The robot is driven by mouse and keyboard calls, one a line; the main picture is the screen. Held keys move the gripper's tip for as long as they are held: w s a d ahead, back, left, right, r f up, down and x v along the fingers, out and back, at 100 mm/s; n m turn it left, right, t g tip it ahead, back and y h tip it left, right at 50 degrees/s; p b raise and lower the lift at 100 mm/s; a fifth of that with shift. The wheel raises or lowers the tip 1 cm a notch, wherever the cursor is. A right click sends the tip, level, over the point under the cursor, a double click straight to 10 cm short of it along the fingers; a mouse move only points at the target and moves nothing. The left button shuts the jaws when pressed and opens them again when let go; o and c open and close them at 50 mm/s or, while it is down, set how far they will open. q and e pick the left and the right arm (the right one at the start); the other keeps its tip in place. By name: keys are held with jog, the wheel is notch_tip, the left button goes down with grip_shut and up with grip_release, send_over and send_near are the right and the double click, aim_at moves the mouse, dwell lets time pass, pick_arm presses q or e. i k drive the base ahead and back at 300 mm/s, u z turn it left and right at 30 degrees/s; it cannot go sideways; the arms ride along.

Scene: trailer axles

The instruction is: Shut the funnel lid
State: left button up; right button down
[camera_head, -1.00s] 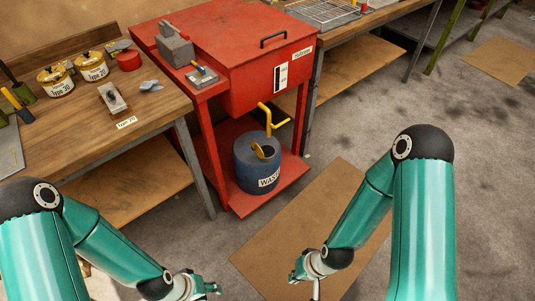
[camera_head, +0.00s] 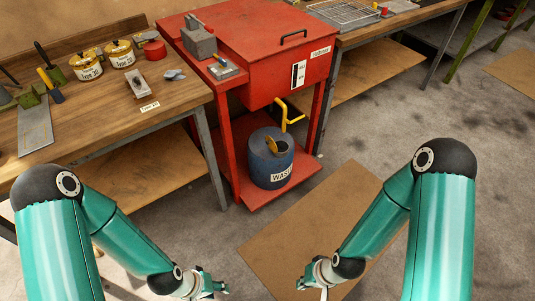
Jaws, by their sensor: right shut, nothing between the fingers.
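A blue drum labelled waste (camera_head: 262,172) stands on the red lower shelf. On its top is a dark funnel opening with a yellow lid (camera_head: 272,146) standing raised at its left side, so it appears open. My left gripper (camera_head: 217,287) is at the bottom of the view, below and left of the drum and well apart from it. Whether its fingers are open I cannot tell. My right gripper (camera_head: 304,282) is lower right of the drum, shut and empty, also apart from it.
The red cabinet (camera_head: 262,80) with a yellow crank (camera_head: 289,115) hangs over the drum. Its red legs flank the drum. A wooden bench (camera_head: 105,108) stands at left. Cardboard (camera_head: 310,225) lies flat on the floor in front, leaving open room there.

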aim_at(271, 143)
jog(key=u, duration=0.15)
jog(key=k, duration=0.2)
jog(key=z, duration=0.65)
jog(key=i, duration=1.45)
jog(key=u, duration=0.7)
jog(key=k, duration=0.7)
jog(key=z, duration=0.35)
jog(key=i, duration=0.85)
